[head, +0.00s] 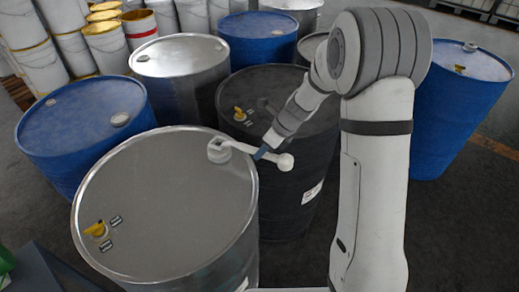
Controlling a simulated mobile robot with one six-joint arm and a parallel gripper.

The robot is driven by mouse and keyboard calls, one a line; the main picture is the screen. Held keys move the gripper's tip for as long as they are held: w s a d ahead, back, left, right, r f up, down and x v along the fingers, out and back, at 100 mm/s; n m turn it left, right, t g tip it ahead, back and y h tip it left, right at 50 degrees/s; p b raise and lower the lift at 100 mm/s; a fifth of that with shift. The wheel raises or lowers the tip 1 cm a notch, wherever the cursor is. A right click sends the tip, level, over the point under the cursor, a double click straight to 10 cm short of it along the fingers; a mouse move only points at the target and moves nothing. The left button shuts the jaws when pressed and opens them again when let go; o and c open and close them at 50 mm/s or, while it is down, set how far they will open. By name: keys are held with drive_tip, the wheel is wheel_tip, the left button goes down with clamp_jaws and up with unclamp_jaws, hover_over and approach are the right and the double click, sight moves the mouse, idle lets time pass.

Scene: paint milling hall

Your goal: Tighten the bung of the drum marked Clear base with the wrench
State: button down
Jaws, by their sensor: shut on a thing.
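My gripper (262,153) is shut on a pale wrench (242,147) above the right rim of the front bare-metal drum (165,190). The wrench's left end is at the pale bung (218,154) on that drum's lid. I cannot tell whether it is fully seated on the bung. The wrench's other, rounded end sticks out to the right, over the black drum. The front drum's label is mostly cut off at the bottom edge, so I cannot read which drum is marked Clear base.
A black drum (290,125) with a yellow tap stands close behind on the right. Blue drums (82,118) stand left, behind and at far right (462,100). Another metal drum (180,60) is behind. White pails (107,45) are stacked at the back left.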

drive_tip(key=shift+f+b, duration=0.55)
drive_tip(key=shift+f, duration=0.35)
drive_tip(key=shift+s, duration=0.1)
drive_tip(key=shift+s+a+m+t, duration=0.3)
drive_tip(key=shift+s+a+m, duration=0.25)
drive_tip(key=shift+s, duration=0.2)
drive_tip(key=shift+s+a+m+t, duration=0.35)
drive_tip(key=shift+s+m, duration=0.2)
drive_tip(key=shift+s, duration=0.2)
drive_tip(key=shift+s+a+m, duration=0.35)
drive_tip(key=shift+s+m, duration=0.05)
drive_tip(key=shift+m, duration=0.1)
drive_tip(key=shift+s+a+m+t+h, duration=0.45)
drive_tip(key=shift+s+a+m, duration=0.25)
drive_tip(key=shift+s+a, duration=0.1)
drive_tip(key=shift+s+a+m+t, duration=0.4)
drive_tip(key=shift+s+a+m, duration=0.25)
drive_tip(key=shift+a+m, duration=0.3)
